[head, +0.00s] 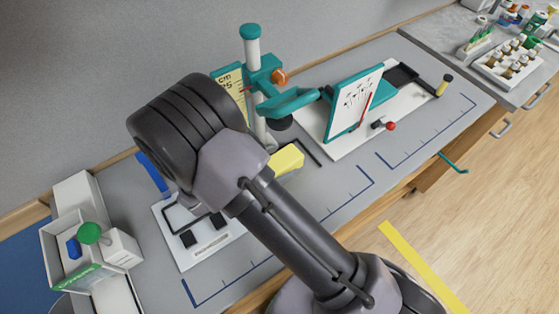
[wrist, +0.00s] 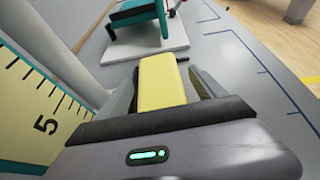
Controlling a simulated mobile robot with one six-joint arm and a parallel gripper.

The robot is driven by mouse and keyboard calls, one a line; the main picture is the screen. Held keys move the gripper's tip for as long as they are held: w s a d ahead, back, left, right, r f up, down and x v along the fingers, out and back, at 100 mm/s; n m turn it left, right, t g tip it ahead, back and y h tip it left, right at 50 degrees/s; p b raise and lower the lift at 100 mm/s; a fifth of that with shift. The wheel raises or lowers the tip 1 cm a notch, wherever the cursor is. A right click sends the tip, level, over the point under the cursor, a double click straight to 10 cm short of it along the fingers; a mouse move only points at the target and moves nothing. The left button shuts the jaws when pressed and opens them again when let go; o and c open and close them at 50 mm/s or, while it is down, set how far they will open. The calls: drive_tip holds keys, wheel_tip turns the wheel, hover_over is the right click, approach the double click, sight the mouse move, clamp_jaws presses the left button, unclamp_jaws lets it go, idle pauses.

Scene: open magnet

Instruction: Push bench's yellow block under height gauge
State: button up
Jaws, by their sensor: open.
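The yellow block (head: 287,159) lies on the grey bench near the foot of the height gauge, partly hidden behind my arm in the head view. The height gauge (head: 252,48) has a white column, teal parts, an orange knob and a yellow cm scale. Its teal arm reaches right above the bench, with a dark part under it. In the wrist view, the block (wrist: 161,80) lies between the fingers of my open gripper (wrist: 165,88); I cannot tell if they touch it. The gauge's scale (wrist: 35,112) is close on the left. My arm hides the gripper in the head view.
A white base with a teal-framed board (head: 355,105) and red knob stands right of the gauge. A white plate (head: 190,252) with dark pads lies at left, near an open box (head: 62,240) with a green ball. Blue-marked bench areas at the front are bare.

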drive_tip(key=shift+a, duration=0.1)
drive_tip(key=p+v, duration=0.3)
drive_tip(key=v, duration=1.4)
drive_tip(key=shift+p, duration=0.3)
drive_tip(key=shift+s+a, duration=0.1)
drive_tip(key=shift+s, duration=0.1)
